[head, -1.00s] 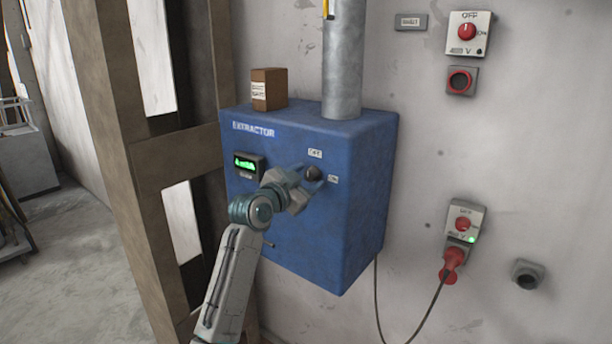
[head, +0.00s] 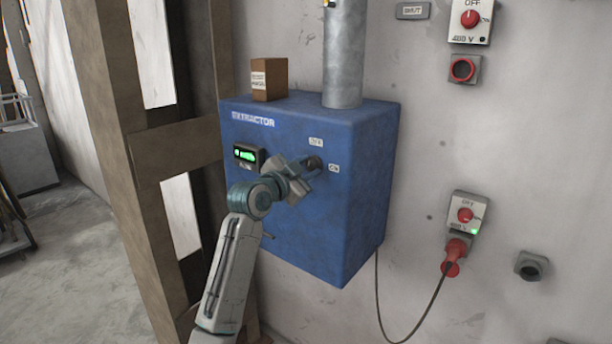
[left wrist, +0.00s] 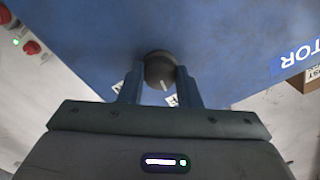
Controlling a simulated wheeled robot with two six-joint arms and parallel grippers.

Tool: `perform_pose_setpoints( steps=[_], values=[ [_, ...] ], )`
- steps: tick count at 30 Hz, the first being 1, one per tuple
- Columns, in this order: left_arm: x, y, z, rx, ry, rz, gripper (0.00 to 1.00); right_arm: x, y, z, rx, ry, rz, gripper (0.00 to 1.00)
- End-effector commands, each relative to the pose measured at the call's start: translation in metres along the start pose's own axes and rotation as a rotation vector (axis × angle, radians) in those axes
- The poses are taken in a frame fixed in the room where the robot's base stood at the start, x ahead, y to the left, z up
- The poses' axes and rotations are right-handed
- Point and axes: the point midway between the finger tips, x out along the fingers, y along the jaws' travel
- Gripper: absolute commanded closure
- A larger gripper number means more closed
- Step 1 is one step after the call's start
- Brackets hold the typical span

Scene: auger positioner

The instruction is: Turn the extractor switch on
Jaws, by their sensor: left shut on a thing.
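The extractor (head: 300,230) is a blue box on the wall with a lit green display (head: 246,155). Its dark round switch (head: 315,164) has one label above it (head: 316,142) and an "ON" label to its right (head: 334,168). My left gripper (head: 308,167) is at the switch. In the left wrist view, its fingers (left wrist: 161,74) are shut on both sides of the switch knob (left wrist: 158,67). The knob's white mark points down there, towards a partly hidden label (left wrist: 172,100). My right gripper is not in view.
A metal pipe (head: 343,60) and a small brown box (head: 269,78) stand on the extractor. A wooden post (head: 115,130) is at the left. Wall sockets (head: 466,215) with a red plug (head: 455,252) and cable are at the right.

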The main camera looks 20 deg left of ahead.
Motion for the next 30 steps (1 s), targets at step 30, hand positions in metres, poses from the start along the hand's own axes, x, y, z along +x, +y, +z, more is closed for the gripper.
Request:
perform_pose_setpoints(
  steps=[30],
  values=[
    [0.000,0.001,0.003,0.952,0.034,-0.020,0.92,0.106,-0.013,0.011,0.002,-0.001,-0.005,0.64]
  ],
)
